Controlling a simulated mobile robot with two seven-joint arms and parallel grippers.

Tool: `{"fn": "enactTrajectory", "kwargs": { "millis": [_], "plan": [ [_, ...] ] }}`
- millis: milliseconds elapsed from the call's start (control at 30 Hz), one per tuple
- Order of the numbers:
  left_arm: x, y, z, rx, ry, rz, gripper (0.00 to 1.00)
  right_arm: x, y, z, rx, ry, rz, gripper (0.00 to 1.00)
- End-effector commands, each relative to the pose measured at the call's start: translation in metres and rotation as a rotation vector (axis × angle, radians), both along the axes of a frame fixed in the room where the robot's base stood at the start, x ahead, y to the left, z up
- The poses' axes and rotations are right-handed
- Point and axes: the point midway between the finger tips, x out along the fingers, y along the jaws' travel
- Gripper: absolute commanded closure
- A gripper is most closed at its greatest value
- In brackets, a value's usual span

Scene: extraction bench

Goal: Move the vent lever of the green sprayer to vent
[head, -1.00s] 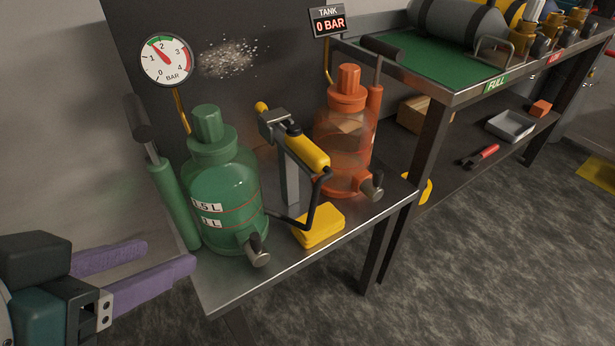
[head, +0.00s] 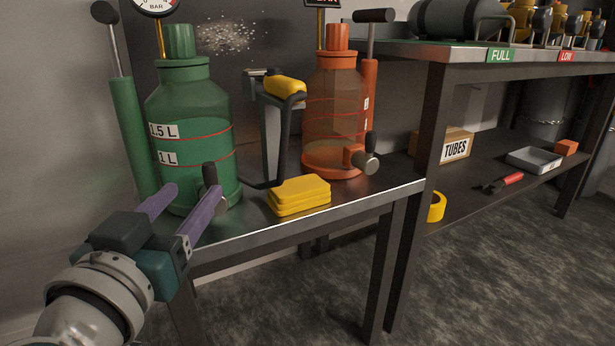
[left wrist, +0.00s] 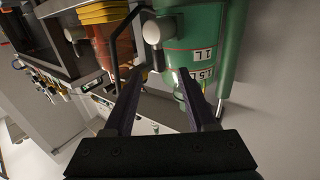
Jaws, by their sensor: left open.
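The green sprayer (head: 190,100) stands on the metal bench at the left, with fill marks and red rings on its body. Its black vent lever (head: 210,174) points up at the front of its base. I cannot tell whether a finger touches the lever.
An orange sprayer (head: 333,110) with its own lever stands to the right. Between them are a stand with a yellow-and-black handle (head: 284,88) and a yellow block (head: 299,194). The green pump cylinder (head: 132,135) is left of the green sprayer. A shelf (head: 480,190) stands farther right.

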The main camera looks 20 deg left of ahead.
Motion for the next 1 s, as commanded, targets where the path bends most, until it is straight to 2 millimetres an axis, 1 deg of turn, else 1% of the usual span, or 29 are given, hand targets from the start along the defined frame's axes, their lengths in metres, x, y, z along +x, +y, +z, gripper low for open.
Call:
{"fn": "enactTrajectory", "kwargs": {
  "millis": [33, 200, 300, 400, 533, 800, 1000],
  "plan": [
    [0.010, 0.003, -0.002, -0.003, -0.005, 0.002, 0.43, 0.000, 0.000, -0.007, 0.001, -0.001, -0.001, 1.00],
    [0.039, 0.011, -0.003, -0.002, -0.003, 0.000, 0.43, 0.000, 0.001, -0.017, 0.002, -0.002, -0.001, 1.00],
    [0.052, 0.014, -0.002, -0.003, -0.002, 0.000, 0.43, 0.001, 0.001, -0.021, 0.002, -0.002, -0.001, 1.00],
    [0.061, 0.017, -0.002, -0.001, 0.000, 0.000, 0.43, 0.001, 0.001, -0.024, 0.002, -0.002, -0.001, 1.00],
    [0.067, 0.019, -0.001, -0.003, 0.002, -0.001, 0.43, 0.001, 0.001, -0.025, 0.002, -0.002, -0.001, 1.00],
    [0.068, 0.019, -0.001, -0.002, 0.003, -0.001, 0.43, 0.001, 0.000, -0.025, 0.001, -0.002, 0.000, 1.00],
    [0.067, 0.019, -0.001, -0.002, 0.003, -0.001, 0.66, 0.000, -0.001, -0.025, -0.003, -0.001, 0.002, 1.00]
  ]
}}
